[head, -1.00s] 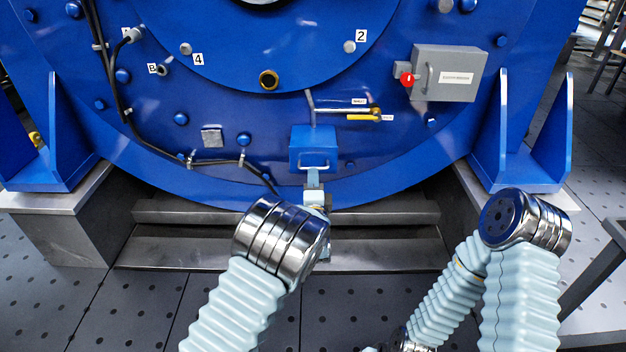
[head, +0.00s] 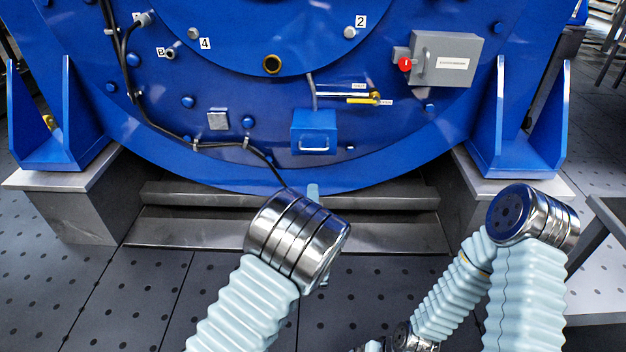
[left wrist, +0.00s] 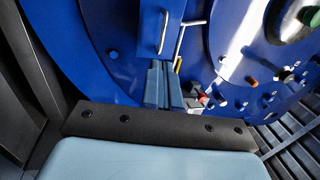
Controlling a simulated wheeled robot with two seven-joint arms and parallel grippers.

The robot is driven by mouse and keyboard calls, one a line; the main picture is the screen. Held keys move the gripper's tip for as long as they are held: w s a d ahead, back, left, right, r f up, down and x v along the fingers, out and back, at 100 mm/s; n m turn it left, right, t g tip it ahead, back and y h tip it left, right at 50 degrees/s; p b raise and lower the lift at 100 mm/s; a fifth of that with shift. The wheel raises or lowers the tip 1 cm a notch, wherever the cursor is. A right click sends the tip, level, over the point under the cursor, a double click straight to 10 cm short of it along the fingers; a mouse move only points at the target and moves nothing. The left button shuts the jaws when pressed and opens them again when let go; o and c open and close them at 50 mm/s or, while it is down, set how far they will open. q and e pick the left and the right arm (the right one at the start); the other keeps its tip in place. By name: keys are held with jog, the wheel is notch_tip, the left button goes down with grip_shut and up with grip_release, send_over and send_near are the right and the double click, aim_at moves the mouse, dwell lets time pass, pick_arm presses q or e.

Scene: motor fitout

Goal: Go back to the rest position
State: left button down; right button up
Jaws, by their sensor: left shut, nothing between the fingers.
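My left gripper (head: 313,190) is mostly hidden behind its own chrome wrist joint in the head view. Only a pale fingertip part shows, below the blue box (head: 314,132) on the machine. In the left wrist view the gripper's blue-grey fingers (left wrist: 164,85) are together with nothing between them. They point toward the box's handle (left wrist: 164,33), which lies beyond the tips. My right arm shows at the right of the head view, folded downward. Its gripper is out of the picture.
The big blue round machine (head: 260,170) stands on grey plinths (head: 80,215), with a grey switch box (head: 447,58), a yellow-handled valve (head: 362,101) and a black cable. A grey step (head: 200,232) lies below. Dark perforated floor (head: 120,290) is open in front.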

pick_arm(q)
jog(key=s+a+f+n+g, duration=0.4)
jog(key=a+f+g, duration=0.1)
jog(key=f, duration=0.5)
jog(key=s+a+f+n+g, duration=0.4)
jog(key=a+f+n, duration=0.1)
jog(key=f, duration=0.5)
jog(key=s+a+f+n+g+h, duration=0.2)
jog(key=s+f+n+g, duration=0.5)
jog(key=s, duration=0.6)
jog(key=s+d+n+g+h, duration=0.1)
jog(key=s+n+g+h, duration=0.2)
jog(key=s, duration=0.7)
notch_tip(320, 180, up, 14)
jog(key=d+p, duration=0.1)
jog(key=p, duration=1.4)
jog(key=shift+s+n, duration=0.3)
jog(key=shift+s, duration=0.1)
jog(key=shift+r, duration=0.1)
